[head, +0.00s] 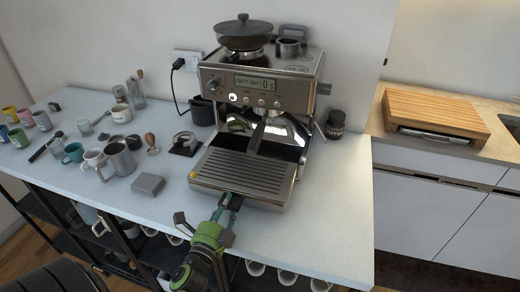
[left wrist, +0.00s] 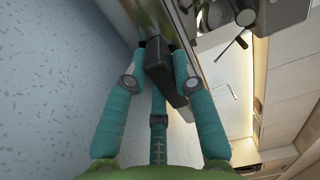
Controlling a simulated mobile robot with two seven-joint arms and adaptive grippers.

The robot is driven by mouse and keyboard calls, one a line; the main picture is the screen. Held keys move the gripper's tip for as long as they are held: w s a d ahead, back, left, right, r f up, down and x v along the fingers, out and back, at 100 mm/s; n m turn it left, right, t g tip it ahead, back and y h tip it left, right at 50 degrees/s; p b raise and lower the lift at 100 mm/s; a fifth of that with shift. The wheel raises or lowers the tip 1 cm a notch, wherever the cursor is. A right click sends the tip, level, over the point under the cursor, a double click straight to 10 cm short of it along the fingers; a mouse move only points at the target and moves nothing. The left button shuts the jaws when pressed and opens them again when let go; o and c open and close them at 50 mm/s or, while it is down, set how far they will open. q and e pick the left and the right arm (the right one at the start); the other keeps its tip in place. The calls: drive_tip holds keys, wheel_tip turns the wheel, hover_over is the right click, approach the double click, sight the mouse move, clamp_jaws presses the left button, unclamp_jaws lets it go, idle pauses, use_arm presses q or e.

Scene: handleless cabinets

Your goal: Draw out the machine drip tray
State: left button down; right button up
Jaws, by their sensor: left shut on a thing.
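The espresso machine (head: 262,95) stands on the white counter, its display lit. Its drip tray (head: 243,172), a wide metal tray with a slotted top, juts out at the machine's front. My left gripper (head: 228,205) is at the front edge of the tray, coming from below. In the left wrist view its teal fingers (left wrist: 160,75) are closed around a dark block-like part (left wrist: 167,78) at the tray's front. The fingertips are partly hidden behind this part. My right gripper shows in neither view.
Several mugs and cups (head: 118,158) stand on the counter's left, with a grey box (head: 148,184) and a tamper (head: 152,143) nearer the machine. A dark jar (head: 335,124) stands right of the machine. The counter (head: 335,215) at the right front is clear.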

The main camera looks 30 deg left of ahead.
use_arm(q)
drive_tip(key=shift+s+d+r, duration=0.2)
drive_tip(key=shift+s, duration=0.45)
drive_tip(key=shift+s, duration=0.1)
drive_tip(key=shift+s, duration=0.2)
drive_tip(key=shift+s+d+r, duration=0.2)
drive_tip(key=shift+s+r, duration=0.05)
drive_tip(key=shift+s, duration=0.45)
drive_tip(key=shift+s+d+r, duration=0.2)
drive_tip(key=shift+s, duration=0.5)
